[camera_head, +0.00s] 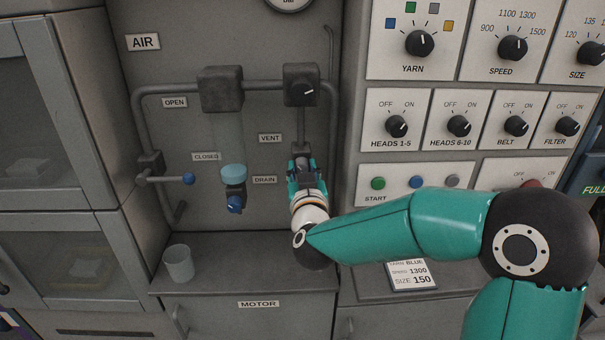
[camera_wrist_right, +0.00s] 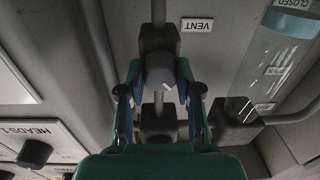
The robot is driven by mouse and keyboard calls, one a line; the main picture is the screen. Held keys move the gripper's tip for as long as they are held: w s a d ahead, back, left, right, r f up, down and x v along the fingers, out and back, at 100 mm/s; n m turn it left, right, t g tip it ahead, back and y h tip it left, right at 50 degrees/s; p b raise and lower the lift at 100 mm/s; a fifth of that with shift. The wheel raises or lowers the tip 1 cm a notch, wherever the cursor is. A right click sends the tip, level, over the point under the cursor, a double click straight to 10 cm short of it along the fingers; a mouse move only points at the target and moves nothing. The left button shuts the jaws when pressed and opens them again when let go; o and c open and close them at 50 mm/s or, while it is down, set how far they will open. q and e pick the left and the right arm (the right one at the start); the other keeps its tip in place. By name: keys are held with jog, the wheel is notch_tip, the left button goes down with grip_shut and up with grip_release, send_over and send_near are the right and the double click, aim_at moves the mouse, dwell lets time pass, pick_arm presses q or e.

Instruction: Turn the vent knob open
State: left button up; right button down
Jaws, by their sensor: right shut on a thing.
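The vent knob (camera_wrist_right: 160,66) is a grey round knob with a small pale mark, on a dark valve body (camera_wrist_right: 160,40) beside the VENT label (camera_wrist_right: 198,25) in the right wrist view. My right gripper (camera_wrist_right: 160,90) is shut on the knob, with one finger on each side of it. In the head view my right gripper (camera_head: 305,168) reaches up to the panel just right of the VENT label (camera_head: 270,138) and hides most of the knob. My left gripper is not in view.
A dark block with a black dial (camera_head: 307,91) sits on the pipe above. A drain bowl with a blue knob (camera_head: 235,204) hangs to the left, and a blue-tipped lever (camera_head: 188,179) farther left. A cup (camera_head: 179,263) stands on the ledge. The control panel (camera_head: 438,155) is at right.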

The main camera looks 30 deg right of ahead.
jog(key=shift+f+m+h+b, duration=0.15)
jog(key=shift+f+m+b, duration=0.05)
jog(key=shift+m+b, duration=3.7)
jog(key=shift+f+m+h+b, duration=0.15)
jog(key=shift+m+b, duration=3.65)
jog(key=shift+m, duration=0.2)
jog(key=c, duration=1)
grip_release()
jog(key=shift+o, duration=1.1)
jog(key=shift+r, duration=0.1)
jog(key=shift+s, duration=0.1)
